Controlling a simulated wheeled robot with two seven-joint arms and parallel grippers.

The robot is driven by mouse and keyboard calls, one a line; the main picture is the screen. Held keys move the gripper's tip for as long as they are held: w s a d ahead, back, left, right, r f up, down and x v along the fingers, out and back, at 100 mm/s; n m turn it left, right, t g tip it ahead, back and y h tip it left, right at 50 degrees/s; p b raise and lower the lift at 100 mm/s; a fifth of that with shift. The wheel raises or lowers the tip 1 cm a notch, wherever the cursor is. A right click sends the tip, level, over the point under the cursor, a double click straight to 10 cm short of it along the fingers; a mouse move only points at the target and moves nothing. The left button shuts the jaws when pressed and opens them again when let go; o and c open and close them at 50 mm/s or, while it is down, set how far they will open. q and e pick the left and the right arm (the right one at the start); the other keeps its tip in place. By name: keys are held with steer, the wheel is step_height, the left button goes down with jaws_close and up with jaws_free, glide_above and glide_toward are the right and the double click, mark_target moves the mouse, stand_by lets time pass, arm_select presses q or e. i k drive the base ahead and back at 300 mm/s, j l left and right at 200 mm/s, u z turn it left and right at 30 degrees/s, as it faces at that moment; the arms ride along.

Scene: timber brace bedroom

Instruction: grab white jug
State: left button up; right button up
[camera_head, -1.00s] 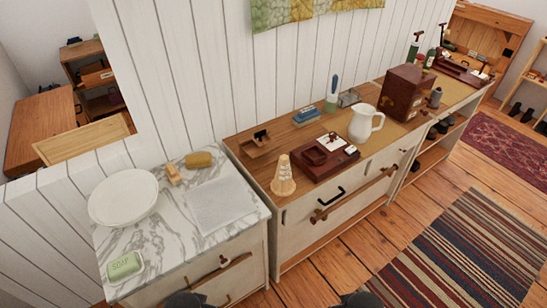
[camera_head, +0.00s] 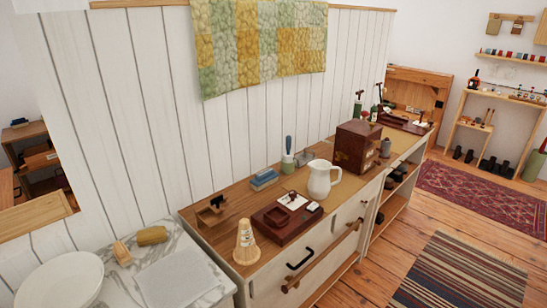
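The white jug (camera_head: 320,180) stands upright on the wooden top of the middle cabinet. Its handle points to the right. It is between a dark red-brown tray (camera_head: 271,218) and a dark red-brown box (camera_head: 354,152), with its whole near side unobstructed. Neither of my grippers shows in the head view now, so I cannot see whether they are open or shut.
A cone-shaped wooden object (camera_head: 246,246) stands at the cabinet's front left. A blue block (camera_head: 264,180) and a green-based brush (camera_head: 288,160) are behind the tray. A marble top (camera_head: 130,291) holds a white basin (camera_head: 62,280). Striped rug (camera_head: 462,277) and floor are at right.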

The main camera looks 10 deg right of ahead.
mark_target(319, 186)
steer(key=i+l, duration=0.1)
steer(key=l, duration=0.3)
steer(key=l+z, duration=0.15)
steer(key=l, duration=0.3)
steer(key=i+l, duration=0.15)
steer(key=l, duration=0.25)
steer(key=z, duration=0.05)
